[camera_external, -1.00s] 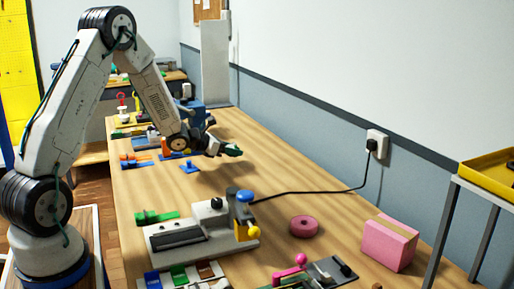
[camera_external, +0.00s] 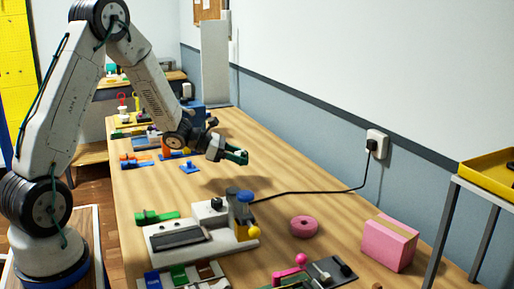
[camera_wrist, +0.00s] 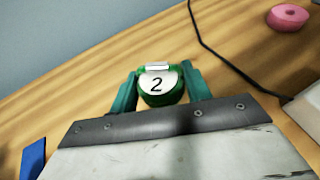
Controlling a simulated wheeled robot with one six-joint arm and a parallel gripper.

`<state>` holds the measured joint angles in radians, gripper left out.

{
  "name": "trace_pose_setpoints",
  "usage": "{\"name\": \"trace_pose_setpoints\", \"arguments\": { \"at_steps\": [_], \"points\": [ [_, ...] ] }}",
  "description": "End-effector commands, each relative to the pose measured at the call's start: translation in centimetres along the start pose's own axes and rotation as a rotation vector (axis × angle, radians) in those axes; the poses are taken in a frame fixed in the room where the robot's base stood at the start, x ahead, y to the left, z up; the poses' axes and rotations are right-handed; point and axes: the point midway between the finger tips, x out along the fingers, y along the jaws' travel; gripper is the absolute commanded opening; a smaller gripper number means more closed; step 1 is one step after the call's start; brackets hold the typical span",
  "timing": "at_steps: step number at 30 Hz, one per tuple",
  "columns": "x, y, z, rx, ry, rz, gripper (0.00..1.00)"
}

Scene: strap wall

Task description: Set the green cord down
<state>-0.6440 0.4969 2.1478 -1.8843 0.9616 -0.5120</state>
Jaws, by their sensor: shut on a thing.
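My gripper (camera_external: 236,157) is shut on the green cord (camera_wrist: 173,97), a rounded green piece with a white face marked "2". In the wrist view the cord sits between the two teal fingers of the gripper (camera_wrist: 160,80). In the external view the gripper hangs over the middle of the wooden table (camera_external: 290,170), with a shadow below it, so the cord is off the surface. The cord itself is hard to tell from the fingers there.
Bare tabletop lies below and right of the gripper. A grey device with a blue knob (camera_external: 245,196) stands nearer, its black cable (camera_external: 310,192) running to a wall socket (camera_external: 376,144). A pink ring (camera_external: 304,226) and pink box (camera_external: 388,243) are at right. A blue piece (camera_external: 190,167) lies left.

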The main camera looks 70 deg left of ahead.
Motion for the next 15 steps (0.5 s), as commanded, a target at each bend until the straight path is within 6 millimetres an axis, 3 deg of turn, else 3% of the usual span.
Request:
{"name": "trace_pose_setpoints", "arguments": {
  "at_steps": [1,3,6,12,15],
  "points": [
    [1.9,-0.9,1.4,0.04,-0.001,-0.084,0.25],
    [3.9,-2.2,3.1,0.09,-0.002,-0.205,0.25],
    [5.7,-4.0,4.8,0.152,-0.001,-0.362,0.25],
    [6.1,-5.2,6.3,0.227,0.001,-0.55,0.25],
    [5.9,-5.7,5.5,0.235,0.003,-0.583,0.25]
  ]
}}
